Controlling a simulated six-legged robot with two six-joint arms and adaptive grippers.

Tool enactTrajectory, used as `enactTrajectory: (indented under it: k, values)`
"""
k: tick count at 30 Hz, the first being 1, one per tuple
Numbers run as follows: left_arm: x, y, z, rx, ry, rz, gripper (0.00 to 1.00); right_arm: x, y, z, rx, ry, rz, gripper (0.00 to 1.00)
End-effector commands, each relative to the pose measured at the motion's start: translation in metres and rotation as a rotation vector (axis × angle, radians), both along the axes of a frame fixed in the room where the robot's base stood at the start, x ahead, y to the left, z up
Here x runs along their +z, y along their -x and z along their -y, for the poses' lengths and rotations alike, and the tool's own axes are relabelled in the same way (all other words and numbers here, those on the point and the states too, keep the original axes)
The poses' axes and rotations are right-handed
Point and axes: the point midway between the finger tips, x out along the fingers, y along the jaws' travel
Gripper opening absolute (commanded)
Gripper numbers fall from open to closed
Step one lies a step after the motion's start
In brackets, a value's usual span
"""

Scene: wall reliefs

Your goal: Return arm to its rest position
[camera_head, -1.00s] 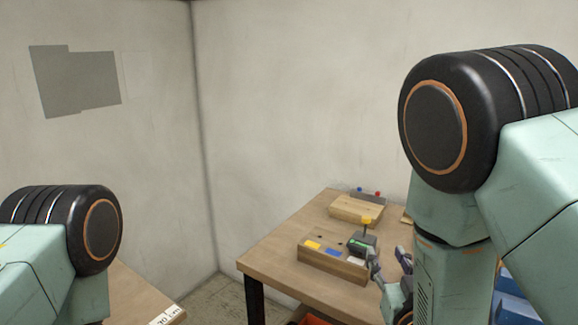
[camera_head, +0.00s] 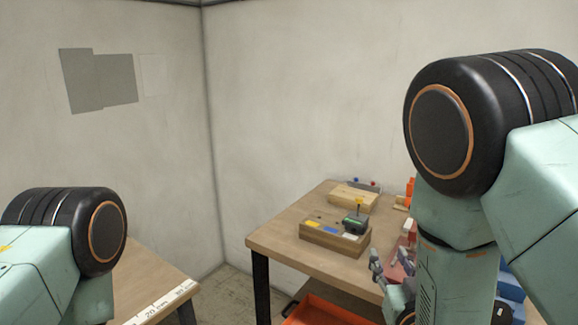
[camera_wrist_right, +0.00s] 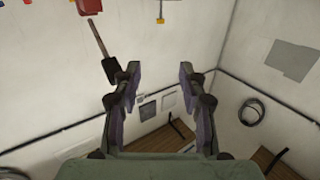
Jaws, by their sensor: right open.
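My right gripper (camera_head: 392,272) is near the front right of the wooden table in the head view, low beside my right arm. In the right wrist view (camera_wrist_right: 158,72) its two fingers stand apart with nothing between them, seen against the wall. My left arm shows at the lower left of the head view, but its gripper is out of the picture.
The wooden table (camera_head: 285,240) holds a wooden block with coloured patches (camera_head: 330,236) and a dark green-lit device (camera_head: 355,222). Another wooden block (camera_head: 352,198) stands behind. An orange bin (camera_head: 325,312) is below. A second table (camera_head: 140,275) is at left.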

Motion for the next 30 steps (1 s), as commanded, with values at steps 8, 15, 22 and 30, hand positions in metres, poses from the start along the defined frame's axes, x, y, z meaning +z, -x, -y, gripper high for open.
enactTrajectory:
  k: [8, 15, 22, 30]
  values:
    - [0.0, 0.0, 0.0, 0.0, 0.0, -0.001, 0.4, -0.04, 0.005, 0.003, -0.001, 0.04, -0.186, 0.42]
    - [-0.003, 0.0, 0.0, 0.0, 0.0, 0.0, 0.4, -0.113, 0.043, 0.014, -0.004, 0.065, -0.492, 0.42]
    - [-0.012, 0.0, 0.0, 0.0, 0.0, -0.001, 0.4, -0.215, 0.139, 0.028, 0.0, 0.066, -0.927, 0.42]
    - [-0.026, 0.0, 0.0, 0.0, 0.0, -0.001, 0.4, -0.297, 0.289, 0.035, 0.011, 0.013, -1.406, 0.42]
